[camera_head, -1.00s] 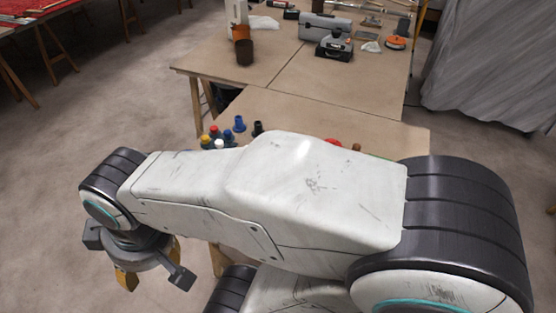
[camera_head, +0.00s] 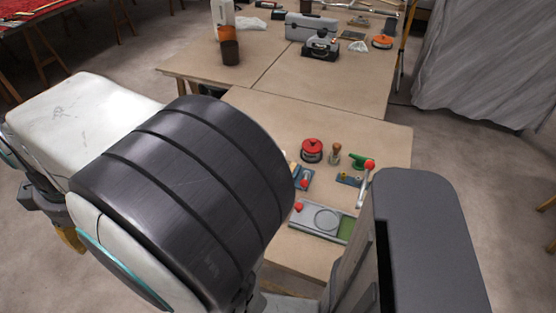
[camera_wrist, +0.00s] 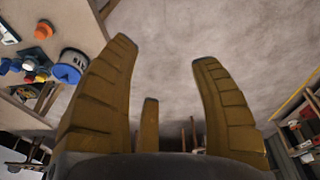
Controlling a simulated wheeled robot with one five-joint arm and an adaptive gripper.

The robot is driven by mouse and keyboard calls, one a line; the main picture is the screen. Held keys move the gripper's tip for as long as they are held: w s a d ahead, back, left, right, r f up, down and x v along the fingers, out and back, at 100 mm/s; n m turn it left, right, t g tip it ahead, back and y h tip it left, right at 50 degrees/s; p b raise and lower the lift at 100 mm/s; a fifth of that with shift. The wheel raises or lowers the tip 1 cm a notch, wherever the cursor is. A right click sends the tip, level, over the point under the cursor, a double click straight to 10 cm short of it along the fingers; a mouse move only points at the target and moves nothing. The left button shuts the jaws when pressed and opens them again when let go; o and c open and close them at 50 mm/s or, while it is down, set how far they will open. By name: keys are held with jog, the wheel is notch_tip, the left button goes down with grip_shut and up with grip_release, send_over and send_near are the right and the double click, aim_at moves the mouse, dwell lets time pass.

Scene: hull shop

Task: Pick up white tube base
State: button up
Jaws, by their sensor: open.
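My gripper (camera_wrist: 163,52) is open and empty in the wrist view, its yellow fingers spread over bare floor. In the head view one yellow finger (camera_head: 70,238) shows at the left, beside the table and apart from it. In the wrist view a group of small coloured pieces (camera_wrist: 30,68), blue, red, yellow and whitish, stands on the table at the left, outside the fingers. I cannot tell for sure which piece is the white tube base. In the head view my arm hides that part of the table.
The near worktable (camera_head: 372,130) holds a red round tool (camera_head: 312,150), a green-handled piece (camera_head: 362,160) and a grey plate fixture (camera_head: 318,219). The far table (camera_head: 275,70) carries a brown cup (camera_head: 230,52) and a grey case (camera_head: 312,26). Open floor lies left of the tables.

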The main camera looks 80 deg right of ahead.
jog(key=s+d+f+m+g, duration=0.1)
jog(key=d+f, duration=0.1)
jog(key=d, duration=1.1)
jog(key=s+d+f+m+g, duration=0.1)
jog(key=s+d, duration=0.1)
jog(key=d, duration=1)
jog(key=s+d+f, duration=0.4)
jog(key=s+d, duration=0.1)
jog(key=s, duration=0.2)
jog(key=s+d+f+m, duration=0.1)
jog(key=s+d+f, duration=0.3)
jog(key=s+d, duration=0.2)
jog(key=s+d+f+m+y, duration=0.1)
jog(key=s+d+f, duration=0.3)
jog(key=s, duration=0.6)
jog(key=shift+s+d+g+b, duration=0.15)
jog(key=shift+d+g+b, duration=0.15)
jog(key=shift+d, duration=0.75)
jog(key=shift+s+a+f, duration=0.1)
jog(key=shift+f, duration=1.45)
jog(key=shift+a+f, duration=0.1)
jog(key=shift+f, duration=1.45)
grip_shut()
